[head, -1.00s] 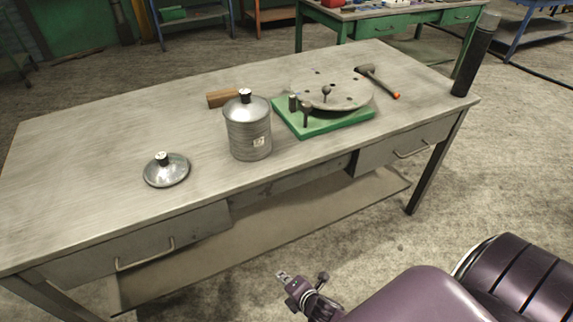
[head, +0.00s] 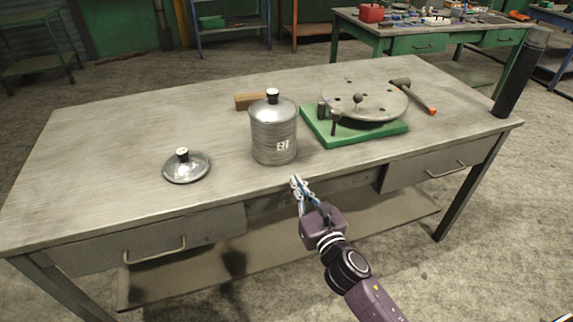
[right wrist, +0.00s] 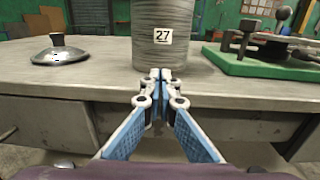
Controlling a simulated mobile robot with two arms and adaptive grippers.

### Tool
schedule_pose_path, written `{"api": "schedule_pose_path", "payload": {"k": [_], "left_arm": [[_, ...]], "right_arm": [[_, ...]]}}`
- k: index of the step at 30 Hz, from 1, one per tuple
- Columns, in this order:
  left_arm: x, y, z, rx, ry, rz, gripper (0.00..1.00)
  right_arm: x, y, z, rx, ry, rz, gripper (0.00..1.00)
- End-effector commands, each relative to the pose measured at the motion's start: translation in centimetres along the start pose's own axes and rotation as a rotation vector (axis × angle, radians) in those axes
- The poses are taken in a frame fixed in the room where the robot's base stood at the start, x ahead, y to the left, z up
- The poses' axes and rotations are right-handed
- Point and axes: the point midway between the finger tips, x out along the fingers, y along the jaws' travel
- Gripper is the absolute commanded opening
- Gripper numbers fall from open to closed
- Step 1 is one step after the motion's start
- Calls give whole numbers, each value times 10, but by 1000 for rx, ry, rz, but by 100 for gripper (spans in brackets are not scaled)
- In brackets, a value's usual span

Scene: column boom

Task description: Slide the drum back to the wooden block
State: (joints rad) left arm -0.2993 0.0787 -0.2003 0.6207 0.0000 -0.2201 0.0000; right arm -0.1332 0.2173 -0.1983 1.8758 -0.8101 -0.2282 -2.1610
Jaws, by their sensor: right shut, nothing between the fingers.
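The drum (head: 273,135) is a ribbed grey metal can with a black-knobbed lid and a number label. It stands upright near the table's front edge in the head view, and its lower part shows in the right wrist view (right wrist: 162,22). The wooden block (head: 250,102) lies behind it and to its left, partly hidden by the drum. My right gripper (head: 296,181) is shut and empty in front of the table edge, just short of the drum. In the right wrist view its blue fingers (right wrist: 160,75) meet below the drum's label, apart from it. My left gripper is out of view.
A loose metal lid (head: 186,166) with a black knob lies left of the drum. A green base with a round plate (head: 365,101) stands close on the right, with a hammer (head: 413,95) behind. A dark cylinder (head: 520,75) stands at the right corner. The table's left side is clear.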

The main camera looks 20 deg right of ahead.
Motion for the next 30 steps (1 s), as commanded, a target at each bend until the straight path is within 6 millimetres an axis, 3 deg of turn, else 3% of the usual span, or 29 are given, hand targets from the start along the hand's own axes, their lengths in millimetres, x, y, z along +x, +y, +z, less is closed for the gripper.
{"api": "schedule_pose_path", "payload": {"k": [6,13,18,30], "left_arm": [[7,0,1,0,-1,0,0],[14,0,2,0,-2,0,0],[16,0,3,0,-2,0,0],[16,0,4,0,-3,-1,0]], "right_arm": [[44,1,-1,3,-2,1,0],[75,1,-2,3,-1,1,0],[85,1,-1,3,1,1,0],[86,1,-1,3,1,1,0]]}}
